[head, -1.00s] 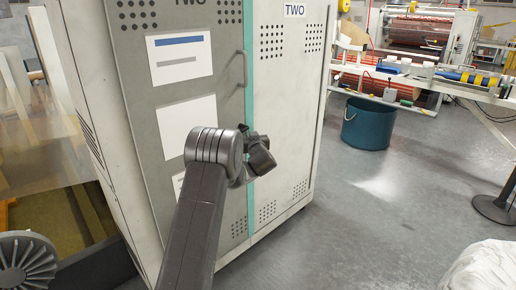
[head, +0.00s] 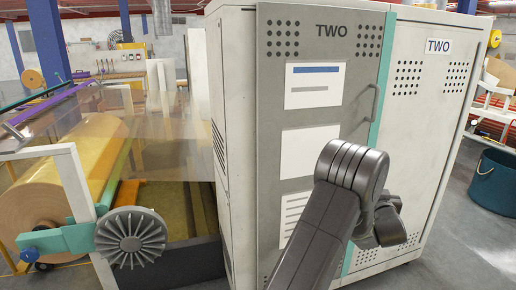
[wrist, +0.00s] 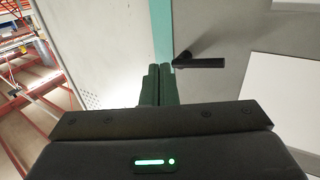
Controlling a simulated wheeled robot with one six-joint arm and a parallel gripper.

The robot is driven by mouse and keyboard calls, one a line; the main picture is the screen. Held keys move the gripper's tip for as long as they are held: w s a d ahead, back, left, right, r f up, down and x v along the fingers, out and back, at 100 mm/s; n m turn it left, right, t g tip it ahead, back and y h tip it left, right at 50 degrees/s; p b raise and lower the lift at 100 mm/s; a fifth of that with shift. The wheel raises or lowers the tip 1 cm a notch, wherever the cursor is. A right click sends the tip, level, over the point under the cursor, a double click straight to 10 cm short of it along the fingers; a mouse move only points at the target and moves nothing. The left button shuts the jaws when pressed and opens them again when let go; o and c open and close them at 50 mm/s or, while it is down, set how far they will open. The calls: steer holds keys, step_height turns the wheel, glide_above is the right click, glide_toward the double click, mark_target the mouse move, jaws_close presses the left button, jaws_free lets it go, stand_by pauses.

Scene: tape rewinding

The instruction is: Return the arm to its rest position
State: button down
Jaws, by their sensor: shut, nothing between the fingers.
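My arm (head: 335,215) reaches up from the bottom of the head view, in front of the cabinet marked TWO. Its wrist end bends to the right and hides the fingers there. In the wrist view my gripper (wrist: 159,70) has its two dark fingers side by side and shut, with nothing between them. Behind the fingertips are the grey cabinet door (head: 310,135), its teal edge strip (wrist: 163,30) and a dark handle (wrist: 200,63), just right of the fingers. The door looks closed. I cannot tell how far the fingertips are from it.
The white cabinet (head: 428,95) fills the middle and right of the head view. A machine with a large yellow-brown roll (head: 50,195) and a dark ribbed wheel (head: 130,236) stands left. A teal bin (head: 494,182) stands on open floor at right.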

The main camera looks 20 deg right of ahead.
steer(key=x, duration=1.3)
steer(key=shift+w+a, duration=0.2)
